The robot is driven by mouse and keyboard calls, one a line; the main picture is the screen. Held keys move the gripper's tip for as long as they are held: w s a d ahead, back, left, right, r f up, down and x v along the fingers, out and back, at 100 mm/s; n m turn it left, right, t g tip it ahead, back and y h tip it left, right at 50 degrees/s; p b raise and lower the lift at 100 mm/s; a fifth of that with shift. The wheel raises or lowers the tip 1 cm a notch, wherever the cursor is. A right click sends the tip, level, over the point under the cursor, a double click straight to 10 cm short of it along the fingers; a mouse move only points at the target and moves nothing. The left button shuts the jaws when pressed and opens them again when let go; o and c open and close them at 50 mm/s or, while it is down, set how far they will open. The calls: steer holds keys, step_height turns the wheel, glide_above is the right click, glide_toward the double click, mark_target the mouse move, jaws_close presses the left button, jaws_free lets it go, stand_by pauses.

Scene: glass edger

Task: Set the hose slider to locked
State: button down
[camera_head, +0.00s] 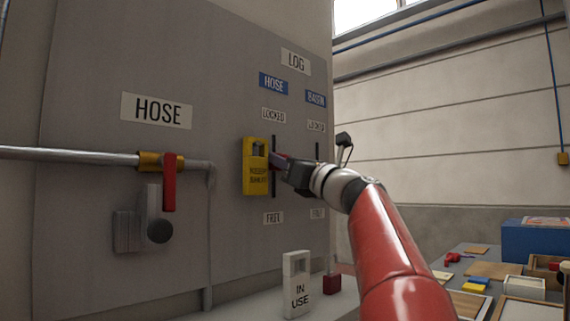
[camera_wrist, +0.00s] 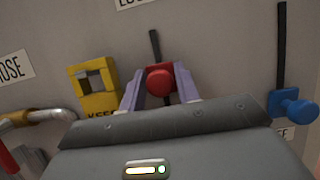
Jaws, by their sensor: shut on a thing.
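The hose slider's red knob (camera_wrist: 160,79) sits in a dark vertical slot (camera_head: 274,183) on the grey panel, under the blue HOSE sign (camera_head: 273,83). A LOCKED label (camera_head: 273,115) is above the slot and a FREE label (camera_head: 273,218) below it. My gripper (camera_head: 277,160) is at about the middle of the slot. In the wrist view my gripper's fingers (camera_wrist: 158,86) are on both sides of the red knob, shut on it. A length of bare slot (camera_wrist: 154,45) shows above the knob. In the head view the knob is mostly hidden by the fingers.
A yellow tag block (camera_head: 255,166) is close left of the slot. A second slider with a blue knob (camera_wrist: 295,107) is to the right. A pipe with a red valve handle (camera_head: 169,184) is further left. A white IN USE block (camera_head: 296,284) stands below.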

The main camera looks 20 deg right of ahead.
mark_target(274, 133)
step_height(274, 133, up, 4)
steer(key=shift+r, duration=0.2)
steer(key=shift+s+r, duration=0.1)
steer(key=shift+r, duration=0.3)
steer(key=c, duration=1.2)
jaws_free()
